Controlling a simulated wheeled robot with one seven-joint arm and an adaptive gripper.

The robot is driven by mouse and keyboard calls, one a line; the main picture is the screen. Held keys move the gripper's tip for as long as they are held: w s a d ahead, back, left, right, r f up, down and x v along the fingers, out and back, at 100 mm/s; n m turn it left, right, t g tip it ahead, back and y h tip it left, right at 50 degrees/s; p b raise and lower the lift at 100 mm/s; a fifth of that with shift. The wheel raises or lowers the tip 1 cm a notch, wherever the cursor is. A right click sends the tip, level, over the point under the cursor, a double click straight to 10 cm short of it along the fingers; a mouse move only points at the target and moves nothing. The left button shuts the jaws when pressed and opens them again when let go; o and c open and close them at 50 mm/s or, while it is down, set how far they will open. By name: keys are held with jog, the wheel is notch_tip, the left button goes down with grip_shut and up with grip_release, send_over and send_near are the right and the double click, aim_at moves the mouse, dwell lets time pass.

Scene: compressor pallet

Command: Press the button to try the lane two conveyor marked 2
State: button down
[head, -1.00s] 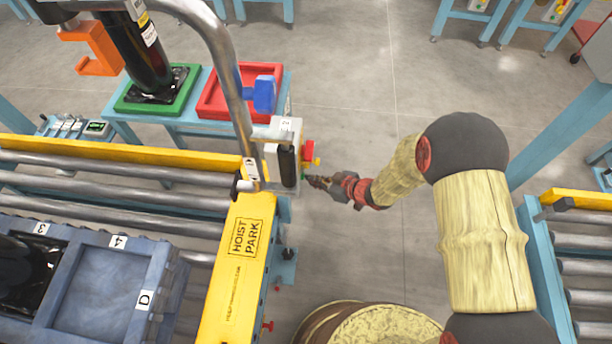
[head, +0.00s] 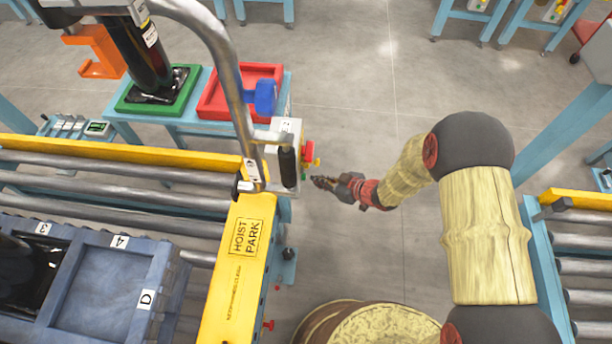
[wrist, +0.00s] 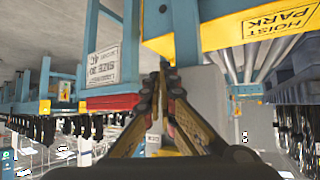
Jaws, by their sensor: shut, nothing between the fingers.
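The pale grey control box (head: 290,126) carries a small "2" label on top. It stands at the far end of the yellow conveyor rail. A red button (head: 308,150) and a small yellow part (head: 316,162) stick out from its right side. My gripper (head: 314,181) is shut and empty, just right of the box's lower part, with a small gap between its tips and the box. In the wrist view my shut fingers (wrist: 164,70) point at a grey surface; no button can be made out clearly there.
The yellow "HOIST PARK" rail (head: 238,270) and rollers lie left of my gripper. A curved hoist pipe with a black handle (head: 287,168) hangs close by the box. Red tray (head: 211,102) and green tray (head: 127,102) stand behind. Open floor lies right of the box.

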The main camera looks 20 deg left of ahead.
jog(key=shift+d, duration=0.1)
jog(key=shift+w+d+p, duration=0.2)
jog(key=shift+d+p, duration=0.1)
jog(key=shift+d, duration=0.5)
jog(key=shift+w+d+p, duration=0.2)
jog(key=shift+d+p, duration=0.05)
jog(key=shift+d, duration=0.5)
jog(key=shift+w+d+p, duration=0.2)
jog(key=shift+d+p, duration=0.1)
jog(key=shift+d, duration=0.5)
